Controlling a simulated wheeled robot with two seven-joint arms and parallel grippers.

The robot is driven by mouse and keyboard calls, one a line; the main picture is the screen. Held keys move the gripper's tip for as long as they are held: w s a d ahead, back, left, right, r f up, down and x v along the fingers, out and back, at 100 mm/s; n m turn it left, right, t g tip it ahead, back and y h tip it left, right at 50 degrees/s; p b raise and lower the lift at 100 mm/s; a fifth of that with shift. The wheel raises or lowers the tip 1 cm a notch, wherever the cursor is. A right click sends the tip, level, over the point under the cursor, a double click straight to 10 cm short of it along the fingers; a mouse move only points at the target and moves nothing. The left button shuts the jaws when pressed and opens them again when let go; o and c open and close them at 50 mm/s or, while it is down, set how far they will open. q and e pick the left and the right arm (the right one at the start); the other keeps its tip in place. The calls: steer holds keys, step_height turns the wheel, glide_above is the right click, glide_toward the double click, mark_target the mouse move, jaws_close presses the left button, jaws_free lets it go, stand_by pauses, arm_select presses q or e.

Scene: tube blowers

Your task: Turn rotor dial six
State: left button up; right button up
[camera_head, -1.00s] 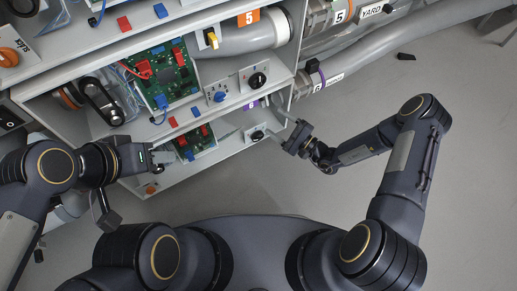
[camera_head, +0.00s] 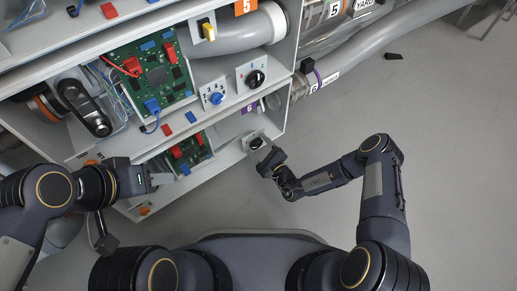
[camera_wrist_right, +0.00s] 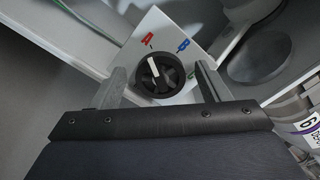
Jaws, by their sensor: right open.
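The rotor dial (camera_wrist_right: 156,73) is a round black knob with a white pointer on a white plate marked with a red A, a blue B and a partly hidden green letter. In the head view the dial (camera_head: 256,142) sits on the lowest shelf near the purple 6 label. My right gripper (camera_wrist_right: 157,83) is open, with one finger on each side of the knob; I cannot tell whether they touch it. In the head view the right gripper (camera_head: 262,156) covers part of the dial plate. My left gripper (camera_head: 160,178) is at the lower shelf's left part; its fingers are unclear.
A black dial (camera_head: 256,78) and a blue dial (camera_head: 215,97) are on the shelf above. Green circuit boards (camera_head: 150,72) with red and blue connectors stand left of them. A grey pipe (camera_head: 385,62) runs along the right. The floor (camera_head: 440,170) at right is clear.

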steer(key=shift+w+a, duration=0.1)
steer(key=c, duration=1)
steer(key=shift+o, duration=0.2)
